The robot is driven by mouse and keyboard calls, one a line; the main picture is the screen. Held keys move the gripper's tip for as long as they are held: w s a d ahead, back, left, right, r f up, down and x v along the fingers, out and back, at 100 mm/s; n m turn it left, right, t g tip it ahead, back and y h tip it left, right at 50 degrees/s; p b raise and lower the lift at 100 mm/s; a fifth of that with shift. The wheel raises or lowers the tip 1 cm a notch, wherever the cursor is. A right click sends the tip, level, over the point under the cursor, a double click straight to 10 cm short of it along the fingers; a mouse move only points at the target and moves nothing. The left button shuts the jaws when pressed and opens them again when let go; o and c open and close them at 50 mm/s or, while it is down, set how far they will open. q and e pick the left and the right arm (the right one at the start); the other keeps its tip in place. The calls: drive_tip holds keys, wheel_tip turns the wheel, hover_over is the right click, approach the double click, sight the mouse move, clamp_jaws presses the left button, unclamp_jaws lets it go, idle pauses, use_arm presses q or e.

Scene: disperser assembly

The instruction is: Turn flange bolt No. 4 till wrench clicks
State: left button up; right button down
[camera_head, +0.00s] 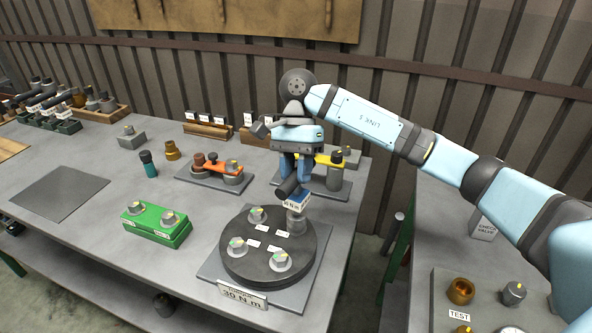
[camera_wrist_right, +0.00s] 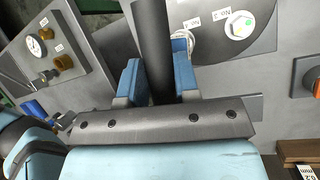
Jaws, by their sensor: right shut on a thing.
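My right gripper (camera_head: 293,182) points down over the right rear of the dark round flange (camera_head: 267,245). Its blue fingers are shut on the dark handle of the wrench, which also shows between the fingers in the right wrist view (camera_wrist_right: 152,55). The wrench's grey head (camera_head: 296,222) stands over the flange's right rear bolt position and hides any bolt there. Other bolts show at the back (camera_head: 257,214), left (camera_head: 237,245) and front (camera_head: 279,260). In the wrist view one bolt (camera_wrist_right: 239,25) is clear. My left gripper is out of view.
A "30 N.m" plate (camera_head: 242,298) stands at the flange base's front. A green block (camera_head: 157,228) with two bolts lies to the left. Orange (camera_head: 213,170) and yellow (camera_head: 322,160) fixtures stand behind. A second bench with fittings (camera_head: 461,290) is at right, across a gap.

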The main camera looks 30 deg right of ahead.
drive_tip(key=shift+f, duration=0.3)
drive_tip(key=shift+f+b, duration=0.5)
drive_tip(key=shift+b, duration=0.25)
drive_tip(key=m+t+y, duration=0.1)
drive_tip(key=m, duration=0.2)
drive_tip(key=m+t, duration=0.1)
drive_tip(key=m, duration=0.2)
drive_tip(key=shift+d+y, duration=0.15)
drive_tip(key=shift+y, duration=0.25)
drive_tip(key=m+t, duration=0.1)
drive_tip(key=m, duration=0.2)
drive_tip(key=m+t, duration=0.1)
drive_tip(key=m, duration=0.1)
drive_tip(key=shift+s+m+t+y, duration=0.1)
drive_tip(key=shift+m+t+y, duration=0.2)
drive_tip(key=shift+m+t, duration=0.1)
drive_tip(key=shift+n, duration=0.3)
drive_tip(key=shift+r, duration=0.1)
drive_tip(key=shift+r+p, duration=1.2)
drive_tip(key=shift+r, duration=1.25)
